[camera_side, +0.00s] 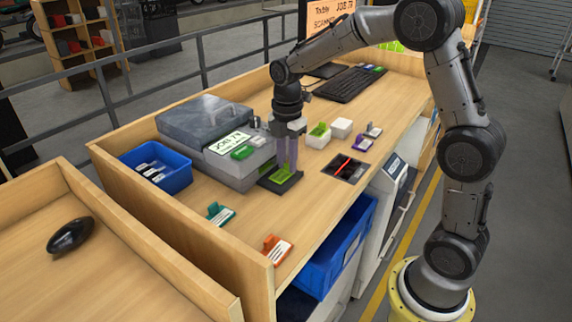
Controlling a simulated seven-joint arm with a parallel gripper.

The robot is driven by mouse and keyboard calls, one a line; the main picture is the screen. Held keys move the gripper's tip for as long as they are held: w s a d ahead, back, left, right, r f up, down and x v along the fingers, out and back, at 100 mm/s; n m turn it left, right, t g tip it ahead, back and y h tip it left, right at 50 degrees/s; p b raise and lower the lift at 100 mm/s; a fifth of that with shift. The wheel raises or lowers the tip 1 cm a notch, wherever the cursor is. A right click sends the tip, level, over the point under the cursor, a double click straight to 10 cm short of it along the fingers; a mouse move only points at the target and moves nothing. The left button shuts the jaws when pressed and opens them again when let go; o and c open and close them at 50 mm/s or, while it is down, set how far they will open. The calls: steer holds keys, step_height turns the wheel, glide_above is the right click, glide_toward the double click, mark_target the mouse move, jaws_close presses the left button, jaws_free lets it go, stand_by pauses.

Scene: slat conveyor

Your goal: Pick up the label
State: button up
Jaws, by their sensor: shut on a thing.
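A yellow-green label (282,175) is at a small black pad (291,184) on the wooden bench. My gripper (286,168) points straight down over the pad, its fingertips at the label. It is shut on the label, low at the pad; I cannot tell whether the label still touches the pad. The fingers hide part of the label.
A grey case (200,119) with a "JOB 7R" card stands left of my gripper, close by. A blue bin (184,176), teal (220,214) and orange (275,250) tagged items, white blocks (341,127) and a black tray (357,176) surround it. The bench front-left is mostly clear.

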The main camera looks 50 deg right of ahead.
mark_target(287, 170)
steer(key=shift+r, duration=0.4)
step_height(287, 170, up, 2)
steer(key=shift+r, duration=0.2)
steer(key=s+a+r, duration=0.2)
steer(key=s+r, duration=0.8)
steer(key=s, duration=0.4)
steer(key=w+d+r+n, duration=0.3)
steer(key=w+d+r, duration=0.1)
steer(key=w+d, duration=0.9)
steer(key=d+f+m, duration=0.1)
steer(key=d+f, duration=0.3)
steer(key=d, duration=0.5)
steer(key=d+f+m, duration=0.1)
steer(key=d+f, duration=0.3)
steer(key=d, duration=0.5)
steer(key=shift+w+f, duration=0.1)
steer(key=shift+f, duration=3.05)
